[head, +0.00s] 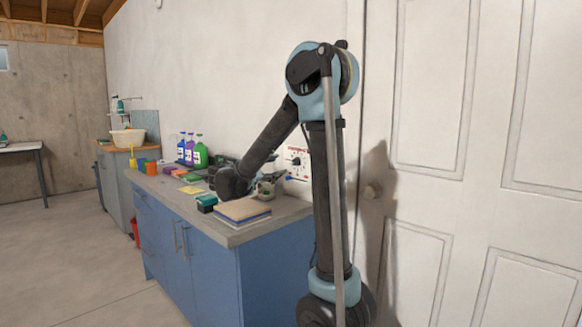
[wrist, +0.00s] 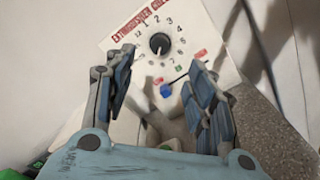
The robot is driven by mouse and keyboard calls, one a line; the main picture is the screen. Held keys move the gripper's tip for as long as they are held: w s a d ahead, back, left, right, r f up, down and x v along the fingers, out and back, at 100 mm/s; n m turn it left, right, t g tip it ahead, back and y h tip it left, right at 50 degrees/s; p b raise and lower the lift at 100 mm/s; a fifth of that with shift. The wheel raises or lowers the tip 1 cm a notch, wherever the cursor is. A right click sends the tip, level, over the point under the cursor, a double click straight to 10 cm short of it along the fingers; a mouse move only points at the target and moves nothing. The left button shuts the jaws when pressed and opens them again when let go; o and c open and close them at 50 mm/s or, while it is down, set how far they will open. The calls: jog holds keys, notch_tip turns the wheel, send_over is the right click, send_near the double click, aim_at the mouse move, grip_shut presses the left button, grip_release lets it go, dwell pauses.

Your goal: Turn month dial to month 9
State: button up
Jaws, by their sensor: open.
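The month dial is a black round knob (wrist: 159,43) on a white panel (wrist: 190,25) with red lettering and black numbers around it. In the wrist view it sits at the top centre, beyond my fingertips. The panel also shows on the wall in the head view (head: 297,162), partly behind my arm. The small pointer on the knob is too blurred to read surely. My gripper (wrist: 160,85) is open, its two fingers apart with the knob between and above them in the picture. I see no contact with the knob.
A blue part (wrist: 165,90) and small red and green labels are on the panel below the dial. A white door (head: 450,150) stands to the right.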

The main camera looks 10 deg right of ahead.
aim_at(294, 163)
jog(key=x, duration=1)
jog(key=shift+s, duration=0.1)
jog(key=c, duration=1.1)
